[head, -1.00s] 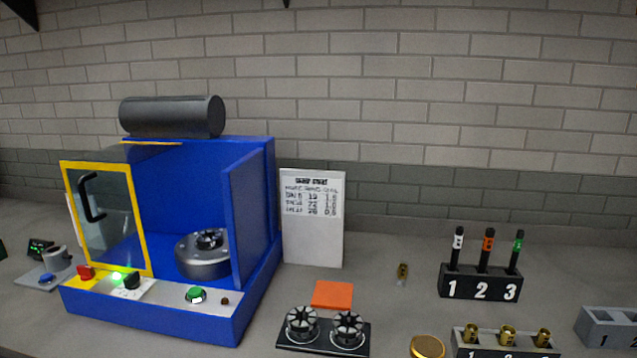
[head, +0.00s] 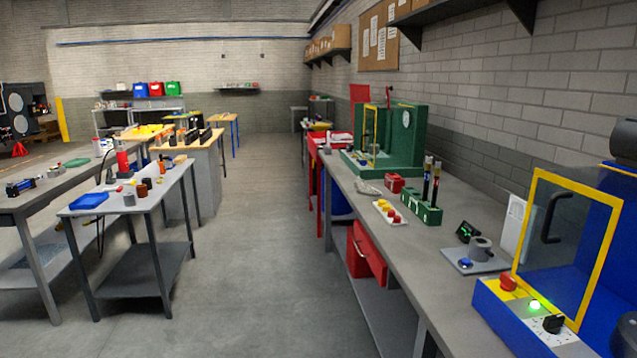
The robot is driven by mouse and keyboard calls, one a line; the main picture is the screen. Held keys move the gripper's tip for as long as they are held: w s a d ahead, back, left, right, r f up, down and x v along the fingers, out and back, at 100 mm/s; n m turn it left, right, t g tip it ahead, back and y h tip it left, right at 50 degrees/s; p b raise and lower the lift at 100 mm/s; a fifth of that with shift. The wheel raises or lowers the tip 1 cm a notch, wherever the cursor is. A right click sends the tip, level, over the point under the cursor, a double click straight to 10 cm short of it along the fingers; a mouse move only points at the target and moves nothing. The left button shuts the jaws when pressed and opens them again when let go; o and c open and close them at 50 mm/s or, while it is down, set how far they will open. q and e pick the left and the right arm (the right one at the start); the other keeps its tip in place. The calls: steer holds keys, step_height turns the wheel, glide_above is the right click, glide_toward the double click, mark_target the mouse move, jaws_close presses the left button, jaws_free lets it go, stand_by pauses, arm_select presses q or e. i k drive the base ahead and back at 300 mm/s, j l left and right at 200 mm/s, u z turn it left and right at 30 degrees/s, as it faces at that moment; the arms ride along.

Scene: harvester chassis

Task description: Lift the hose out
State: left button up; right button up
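The blue crimping-type machine (head: 497,318) stands at the right edge, cut off by the frame. Its yellow-framed clear door (head: 560,245) has a black handle and hides part of the inside; I see no hose there. Farther along the bench, two upright black hose-like pieces (head: 431,182) stand in a green holder (head: 421,209); whether they are hoses I cannot tell. Neither of my grippers is in view.
A long grey bench (head: 405,262) runs along the right wall, with a green machine (head: 402,140) farther back. A grey table (head: 135,200) with small parts stands left. The concrete floor (head: 265,240) between them is clear.

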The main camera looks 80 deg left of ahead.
mark_target(438, 163)
steer(key=i+j+u, duration=0.1)
steer(key=u, duration=1.7)
steer(key=i+j+z, duration=0.1)
steer(key=i+j, duration=0.2)
steer(key=j, duration=0.1)
